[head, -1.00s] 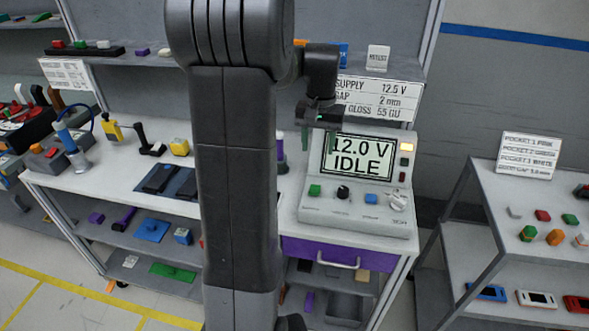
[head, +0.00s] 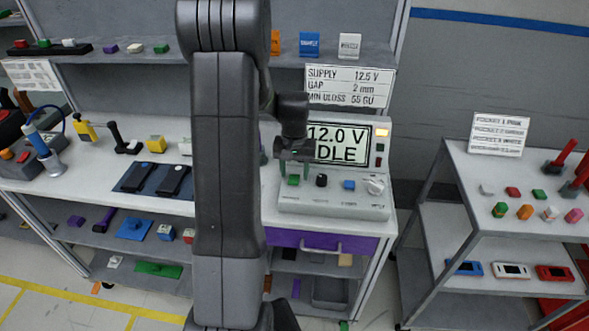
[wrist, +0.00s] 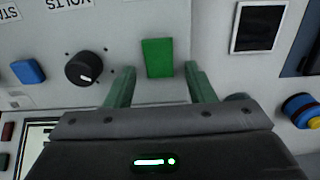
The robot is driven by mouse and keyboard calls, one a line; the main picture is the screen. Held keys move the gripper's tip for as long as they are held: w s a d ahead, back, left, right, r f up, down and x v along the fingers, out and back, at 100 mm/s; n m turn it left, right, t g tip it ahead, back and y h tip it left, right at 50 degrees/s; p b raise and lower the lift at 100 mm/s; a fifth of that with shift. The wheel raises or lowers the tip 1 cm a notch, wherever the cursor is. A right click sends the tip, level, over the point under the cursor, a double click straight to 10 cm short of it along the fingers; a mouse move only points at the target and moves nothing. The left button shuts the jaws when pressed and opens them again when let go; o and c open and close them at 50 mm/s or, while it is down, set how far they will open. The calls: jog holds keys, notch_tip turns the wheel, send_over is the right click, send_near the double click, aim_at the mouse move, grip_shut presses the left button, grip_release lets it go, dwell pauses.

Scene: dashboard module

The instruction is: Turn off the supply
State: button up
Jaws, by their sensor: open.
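The supply (head: 333,206) is a light grey bench unit whose screen (head: 340,144) reads 12.0 V, with the line below it partly covered by my gripper. Its front panel holds a green button (head: 294,180), a black knob (head: 321,180), a blue button (head: 348,185) and a pale rotary knob (head: 376,186). My gripper (head: 294,170) is open and empty, just above the green button. In the wrist view, the green button (wrist: 158,58) shows between the open green fingers (wrist: 160,76), with a gap on each side. The black knob (wrist: 82,69) is left of it.
A sign (head: 349,86) reading SUPPLY 12.5 V stands behind the supply. A purple drawer (head: 290,239) is below it. Dark pads (head: 155,179) lie on the bench to the left. A separate cart (head: 480,170) with small coloured parts stands right.

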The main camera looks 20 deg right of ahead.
jog(key=shift+f, duration=0.1)
jog(key=c, duration=1)
jog(key=shift+f+b, duration=0.1)
jog(key=shift+b, duration=0.45)
jog(key=shift+s+f+t+h+b, duration=0.1)
jog(key=shift+t+h+b, duration=0.4)
jog(key=shift+b, duration=0.6)
jog(key=t+b, duration=0.1)
jog(key=b, duration=0.1)
jog(key=t+h+b, duration=0.1)
jog(key=b, duration=0.2)
jog(key=shift+s+a, duration=0.25)
jog(key=shift+s+r+t+b, duration=0.1)
jog(key=shift+r+t+b, duration=0.35)
jog(key=shift+b, duration=0.35)
jog(key=o, duration=1)
